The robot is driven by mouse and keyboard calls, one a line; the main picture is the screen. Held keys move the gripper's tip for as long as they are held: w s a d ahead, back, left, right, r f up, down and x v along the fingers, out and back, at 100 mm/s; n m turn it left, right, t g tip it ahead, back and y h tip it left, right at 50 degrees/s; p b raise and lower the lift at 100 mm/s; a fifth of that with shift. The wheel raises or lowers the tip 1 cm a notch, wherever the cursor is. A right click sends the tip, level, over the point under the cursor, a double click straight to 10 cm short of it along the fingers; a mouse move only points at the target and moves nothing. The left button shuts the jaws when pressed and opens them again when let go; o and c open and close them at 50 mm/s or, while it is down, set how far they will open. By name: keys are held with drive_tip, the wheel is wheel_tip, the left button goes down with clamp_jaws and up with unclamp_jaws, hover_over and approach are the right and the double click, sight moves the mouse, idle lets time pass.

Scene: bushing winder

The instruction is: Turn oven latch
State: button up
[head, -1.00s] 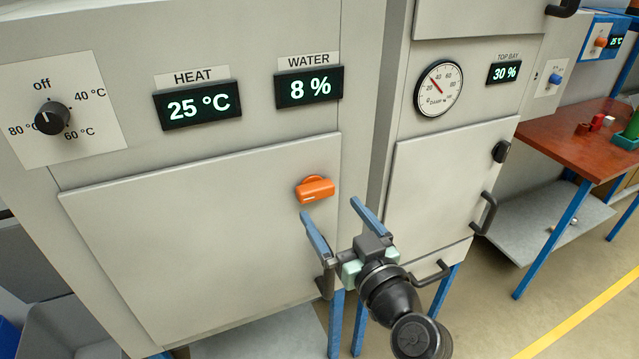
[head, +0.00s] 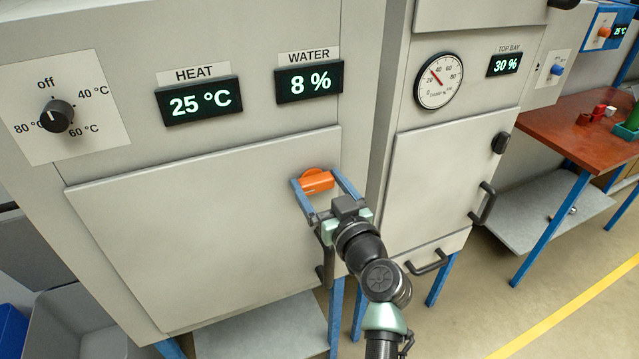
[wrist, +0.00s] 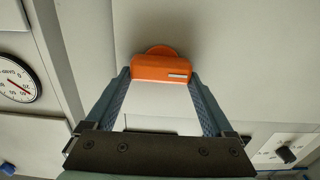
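The orange oven latch (head: 316,181) is on the upper right of the light grey oven door (head: 210,230), its bar lying roughly level. My gripper (head: 318,184) is at the latch, with one blue finger on each side of it. In the wrist view the latch (wrist: 162,67) sits between the fingertips of my gripper (wrist: 160,78), with its white mark at the right end. The fingers are spread wide, and small gaps seem to show beside the latch; whether either finger touches it is unclear. The oven door is closed.
The oven displays read 25 °C heat (head: 199,100) and 8 % water (head: 310,83). A dark knob (head: 57,116) is at the upper left. A second cabinet with a dial gauge (head: 439,81) and a door handle (head: 483,203) stands right. A red-brown table (head: 570,130) is beyond.

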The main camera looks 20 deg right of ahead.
drive_tip(key=c, duration=0.7)
drive_tip(key=shift+m, duration=0.3)
drive_tip(key=m+b, duration=0.2)
drive_tip(key=m, duration=0.1)
drive_tip(key=shift+d+f+m, duration=0.1)
drive_tip(key=shift+d+m, duration=0.1)
drive_tip(key=shift+m, duration=0.1)
drive_tip(key=m, duration=0.4)
drive_tip(key=shift+d+m+b, duration=0.2)
drive_tip(key=shift+m+b, duration=0.1)
drive_tip(key=m, duration=0.4)
drive_tip(key=shift+d+f+m, duration=0.1)
drive_tip(key=shift+f+m, duration=0.1)
drive_tip(key=shift+m, duration=0.1)
drive_tip(key=shift+d+f+m+p, duration=0.15)
drive_tip(key=shift+m+p, duration=0.25)
drive_tip(key=shift+m, duration=0.7)
drive_tip(key=shift+a+f+m+p, duration=0.1)
drive_tip(key=shift+m+p, duration=0.25)
drive_tip(key=shift+m, duration=0.75)
drive_tip(key=o, duration=1.1)
